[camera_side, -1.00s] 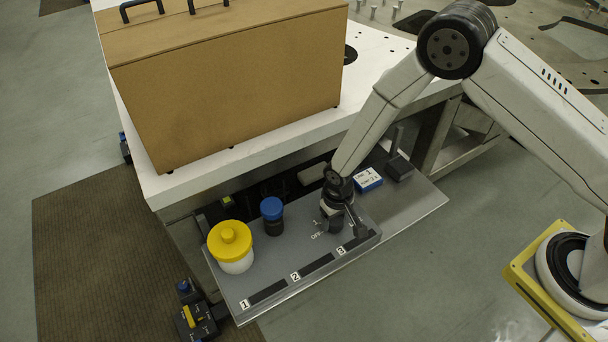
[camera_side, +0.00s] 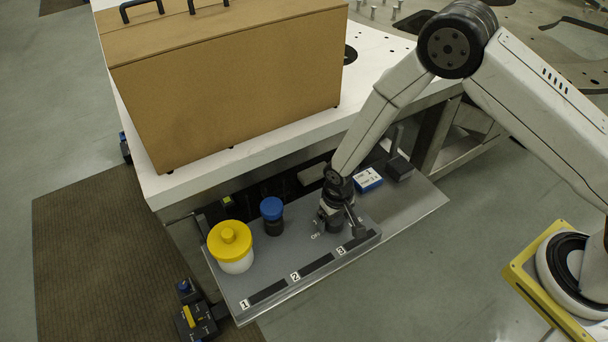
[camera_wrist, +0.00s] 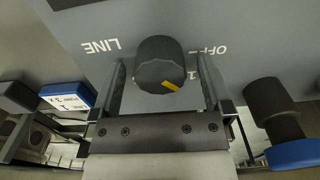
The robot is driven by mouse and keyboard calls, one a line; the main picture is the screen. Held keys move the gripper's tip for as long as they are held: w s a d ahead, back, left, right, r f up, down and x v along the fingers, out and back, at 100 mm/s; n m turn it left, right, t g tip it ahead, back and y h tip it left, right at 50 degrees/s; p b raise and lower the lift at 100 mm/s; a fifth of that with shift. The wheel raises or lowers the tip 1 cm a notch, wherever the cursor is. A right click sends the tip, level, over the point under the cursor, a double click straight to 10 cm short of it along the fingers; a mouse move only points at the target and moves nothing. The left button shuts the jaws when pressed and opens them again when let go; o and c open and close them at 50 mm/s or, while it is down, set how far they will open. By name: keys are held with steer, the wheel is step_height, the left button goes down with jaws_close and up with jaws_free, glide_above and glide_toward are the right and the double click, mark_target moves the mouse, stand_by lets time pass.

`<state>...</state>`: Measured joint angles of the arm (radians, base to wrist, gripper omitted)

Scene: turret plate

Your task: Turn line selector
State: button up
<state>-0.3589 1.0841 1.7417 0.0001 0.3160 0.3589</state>
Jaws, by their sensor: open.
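The line selector is a dark knob (camera_wrist: 160,66) with a yellow pointer mark, set on the grey panel (camera_wrist: 75,32). In the wrist view the words LINE and OFF are printed on either side of it, with a 1 partly showing beside it. The yellow mark is on the knob's gripper-side edge, right of its middle. My gripper (camera_wrist: 161,85) is open, with one finger on each side of the knob and gaps showing. In the side view my gripper (camera_side: 338,220) is low over the panel and hides most of the knob.
A blue-capped dark cylinder (camera_side: 272,215) and a yellow-lidded white jar (camera_side: 230,247) stand left on the panel. A blue and white labelled box (camera_side: 368,179) and a dark block (camera_side: 400,168) lie to the right. A large brown case (camera_side: 225,90) stands on the white table above.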

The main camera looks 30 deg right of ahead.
mark_target(337, 218)
steer(key=shift+r, duration=3.9)
steer(key=shift+d+r, duration=0.25)
steer(key=shift+r, duration=0.05)
steer(key=s+d+r+t, duration=0.2)
steer(key=s+d+r, duration=1)
steer(key=d+r, duration=0.2)
step_height(337, 218, up, 2)
steer(key=shift+d+r+t, duration=0.1)
steer(key=shift+d+t, duration=0.15)
steer(key=shift+t, duration=0.05)
